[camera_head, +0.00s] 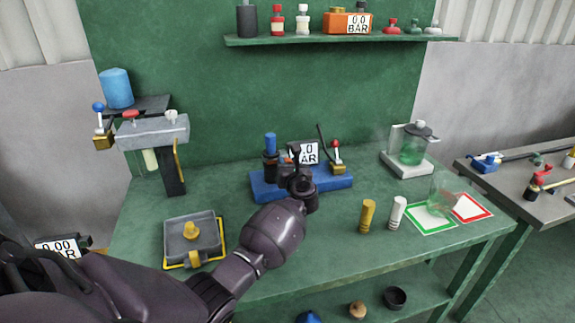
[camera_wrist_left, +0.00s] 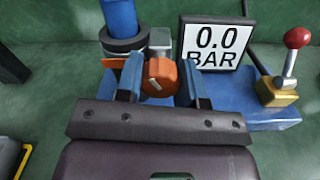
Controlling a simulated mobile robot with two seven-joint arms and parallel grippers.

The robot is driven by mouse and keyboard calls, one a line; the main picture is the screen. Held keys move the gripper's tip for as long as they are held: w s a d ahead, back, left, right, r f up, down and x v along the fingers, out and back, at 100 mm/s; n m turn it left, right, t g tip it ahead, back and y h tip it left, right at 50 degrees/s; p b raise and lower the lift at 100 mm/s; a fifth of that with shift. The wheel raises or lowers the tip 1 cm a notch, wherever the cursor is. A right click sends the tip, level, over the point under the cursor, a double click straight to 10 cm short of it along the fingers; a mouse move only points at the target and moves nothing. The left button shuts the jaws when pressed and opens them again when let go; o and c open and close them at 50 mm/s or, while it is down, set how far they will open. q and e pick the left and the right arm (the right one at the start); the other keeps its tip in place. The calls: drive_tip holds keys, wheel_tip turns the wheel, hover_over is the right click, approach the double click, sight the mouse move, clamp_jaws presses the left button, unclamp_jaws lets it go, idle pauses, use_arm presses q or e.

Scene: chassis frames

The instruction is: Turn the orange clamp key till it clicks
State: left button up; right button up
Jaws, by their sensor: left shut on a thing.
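The orange clamp key (camera_wrist_left: 160,75) is a round orange knob with a pale mark on its face, in the left wrist view. My left gripper (camera_wrist_left: 160,88) is shut on it, with one blue-grey finger on each side. The knob sits on a blue fixture (camera_wrist_left: 235,100) beside a blue cylinder in a dark collar (camera_wrist_left: 124,42). In the head view my left gripper (camera_head: 298,182) reaches over the blue fixture (camera_head: 265,187) and mostly hides the key. My right gripper is not in view.
A display reading 0.0 BAR (camera_wrist_left: 217,43) stands just behind the key. A brass valve with a red-knobbed lever (camera_wrist_left: 285,75) is to its right. A grey tray (camera_head: 192,240), a yellow cylinder (camera_head: 367,215) and a white cylinder (camera_head: 397,212) stand nearer the front.

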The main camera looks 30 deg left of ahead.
use_arm(q)
drive_tip(key=m+p, duration=0.3)
drive_tip(key=m, duration=0.1)
drive_tip(key=shift+r+m, duration=0.1)
drive_tip(key=shift+m, duration=0.3)
drive_tip(key=m+p, duration=0.2)
drive_tip(key=m, duration=0.2)
drive_tip(key=shift+p, duration=0.3)
drive_tip(key=shift+m+p, duration=0.5)
drive_tip(key=shift+m, duration=0.9)
drive_tip(key=o, duration=0.9)
